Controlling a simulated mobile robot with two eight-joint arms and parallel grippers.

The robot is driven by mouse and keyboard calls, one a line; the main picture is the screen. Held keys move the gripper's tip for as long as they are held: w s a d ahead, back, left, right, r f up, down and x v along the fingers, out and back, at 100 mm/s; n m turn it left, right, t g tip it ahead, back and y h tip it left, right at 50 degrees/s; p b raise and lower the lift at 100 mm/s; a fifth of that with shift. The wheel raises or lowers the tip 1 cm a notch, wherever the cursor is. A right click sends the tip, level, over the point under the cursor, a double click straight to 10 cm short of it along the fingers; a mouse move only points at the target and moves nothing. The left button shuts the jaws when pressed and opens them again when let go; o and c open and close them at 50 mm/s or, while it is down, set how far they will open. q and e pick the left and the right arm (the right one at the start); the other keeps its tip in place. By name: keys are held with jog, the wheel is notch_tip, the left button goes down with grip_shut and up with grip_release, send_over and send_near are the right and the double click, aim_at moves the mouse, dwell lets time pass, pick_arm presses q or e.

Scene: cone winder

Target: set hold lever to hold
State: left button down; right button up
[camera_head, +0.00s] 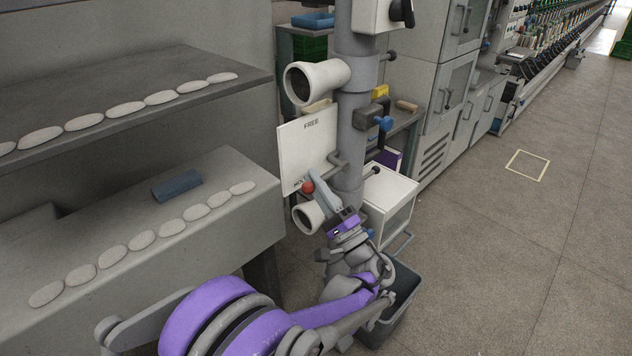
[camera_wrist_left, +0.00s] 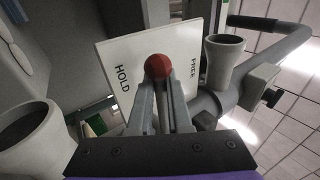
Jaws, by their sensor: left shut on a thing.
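The hold lever shows as a red ball knob (camera_head: 307,186) in front of the lower edge of a white plate (camera_head: 308,147). The plate reads FREE at its top; the lower label is partly covered by the knob. In the left wrist view the knob (camera_wrist_left: 158,66) appears between the HOLD and FREE labels of the plate (camera_wrist_left: 113,58). My left gripper (camera_head: 316,186) is shut on the lever, with its fingers (camera_wrist_left: 160,98) on both sides below the knob. The lever's shaft is mostly hidden, and I cannot tell its exact angle. My right gripper is out of view.
The plate is beside a grey post (camera_head: 352,120) with cream funnels (camera_head: 316,80) above and below it. Shelves with pale oval pieces (camera_head: 143,240) stand on the left. A white box (camera_head: 388,200) and a grey bin (camera_head: 405,300) are close to my arm. Floor at right is open.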

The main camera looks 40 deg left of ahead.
pick_arm(q)
jog(key=shift+f, duration=0.15)
dwell(0.3)
jog(key=c, duration=0.8)
grip_release()
jog(key=shift+c, duration=0.2)
jog(key=b+v, duration=0.1)
jog(key=v, duration=1)
jog(key=shift+w+g, duration=0.15)
jog(key=shift+g, duration=0.15)
